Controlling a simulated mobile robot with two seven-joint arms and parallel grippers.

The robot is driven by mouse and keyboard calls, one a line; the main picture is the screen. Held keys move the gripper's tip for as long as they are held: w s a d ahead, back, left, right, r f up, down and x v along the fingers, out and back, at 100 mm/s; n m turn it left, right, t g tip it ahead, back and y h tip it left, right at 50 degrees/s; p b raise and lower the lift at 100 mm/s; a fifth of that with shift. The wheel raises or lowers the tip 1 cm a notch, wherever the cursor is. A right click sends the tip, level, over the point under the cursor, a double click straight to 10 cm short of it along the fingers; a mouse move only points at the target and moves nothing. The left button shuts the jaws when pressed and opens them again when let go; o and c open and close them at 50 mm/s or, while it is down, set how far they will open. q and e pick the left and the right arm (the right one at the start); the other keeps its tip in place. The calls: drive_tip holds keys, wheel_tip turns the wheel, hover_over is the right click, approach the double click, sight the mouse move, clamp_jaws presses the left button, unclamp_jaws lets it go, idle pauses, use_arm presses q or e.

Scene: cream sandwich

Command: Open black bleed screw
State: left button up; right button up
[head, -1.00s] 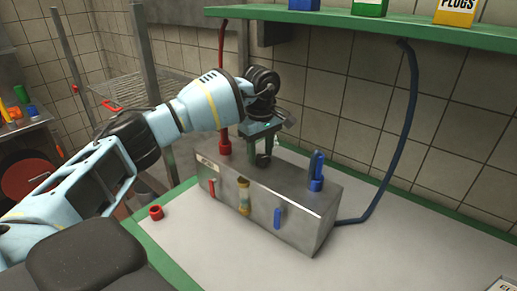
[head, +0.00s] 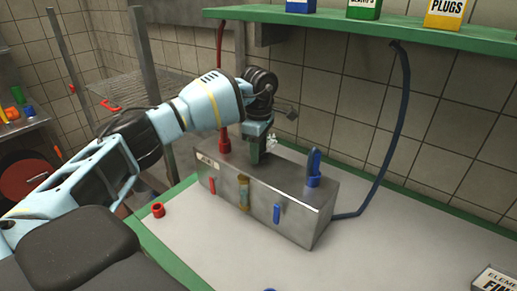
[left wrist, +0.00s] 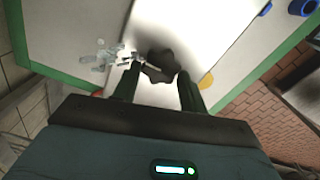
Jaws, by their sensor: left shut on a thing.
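A grey metal box (head: 262,190) stands on the bench. My left gripper (head: 256,154) points down at its top, between the red and blue fittings. In the left wrist view, the black bleed screw (left wrist: 160,64) is a dark lobed knob at the fingertips of my left gripper (left wrist: 158,84), which is shut on it. In the head view the fingers hide the screw. I cannot tell how far it is turned. My right gripper is not in view.
A red fitting (head: 224,144) with a red hose and a blue fitting (head: 314,172) rise from the box. A blue hose (head: 395,130) hangs at the right. A green shelf (head: 400,27) is above. A loose red cap (head: 158,210) lies on the bench.

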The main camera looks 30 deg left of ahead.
use_arm(q)
drive_tip(key=o, duration=1)
drive_tip(key=shift+c, duration=0.2)
drive_tip(key=shift+r, duration=0.1)
drive_tip(key=shift+r+b, duration=0.4)
drive_tip(key=shift+r, duration=3.4)
